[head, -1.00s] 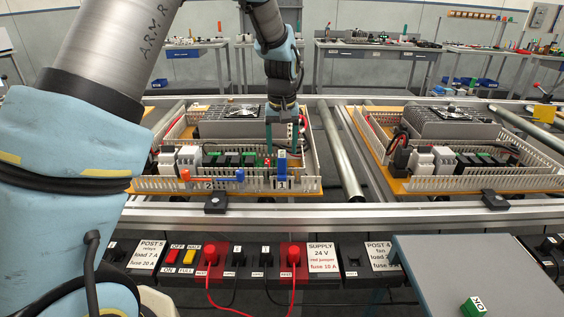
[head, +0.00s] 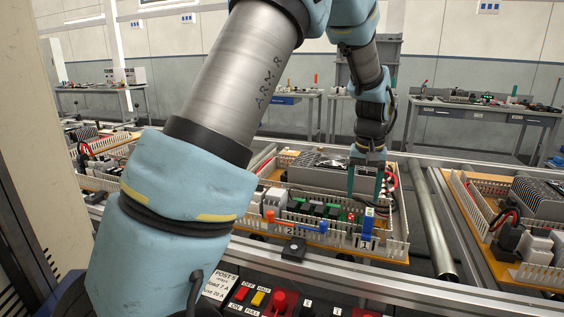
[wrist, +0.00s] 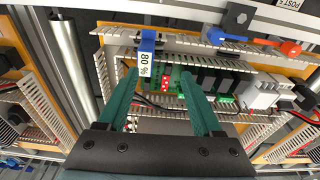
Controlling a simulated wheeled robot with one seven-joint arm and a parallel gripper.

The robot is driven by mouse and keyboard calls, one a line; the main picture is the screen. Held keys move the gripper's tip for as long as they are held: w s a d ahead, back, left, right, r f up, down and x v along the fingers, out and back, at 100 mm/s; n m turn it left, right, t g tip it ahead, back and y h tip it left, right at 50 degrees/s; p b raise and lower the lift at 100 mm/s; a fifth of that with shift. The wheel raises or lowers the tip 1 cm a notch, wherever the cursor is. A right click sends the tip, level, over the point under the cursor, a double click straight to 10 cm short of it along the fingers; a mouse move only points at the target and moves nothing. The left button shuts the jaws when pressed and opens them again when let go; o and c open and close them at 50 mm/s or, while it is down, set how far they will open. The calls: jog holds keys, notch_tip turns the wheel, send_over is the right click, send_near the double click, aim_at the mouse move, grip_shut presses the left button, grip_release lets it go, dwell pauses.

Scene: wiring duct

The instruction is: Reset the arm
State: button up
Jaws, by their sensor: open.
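My gripper (head: 365,180) hangs from my arm over the right part of the middle wiring-duct panel (head: 400,262). In the wrist view its two green fingers (wrist: 163,100) stand apart with nothing gripped between them. Beyond the fingertips is a blue clip (head: 368,224) with a white tag; the tag reads 80 % in the wrist view (wrist: 147,52). The clip sits at the slotted duct wall. I cannot tell whether a finger touches anything.
A grey finned unit (head: 315,170) fills the panel's back. Green and dark modules (head: 310,207) stand in a row. Another panel (head: 530,215) lies to the right beyond a metal roller (head: 432,220). A rail (head: 330,262) and control boxes (head: 255,297) run in front.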

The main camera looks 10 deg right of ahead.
jog(key=a+n, duration=0.2)
jog(key=a, duration=1.6)
jog(key=s+a, duration=0.5)
jog(key=a, duration=0.3)
jog(key=s+a+f+n, duration=0.1)
jog(key=s+a, duration=0.4)
jog(key=a, duration=0.3)
jog(key=shift+s+n, duration=0.25)
jog(key=shift+n, duration=0.05)
jog(key=shift+o, duration=0.3)
jog(key=shift+d, duration=0.1)
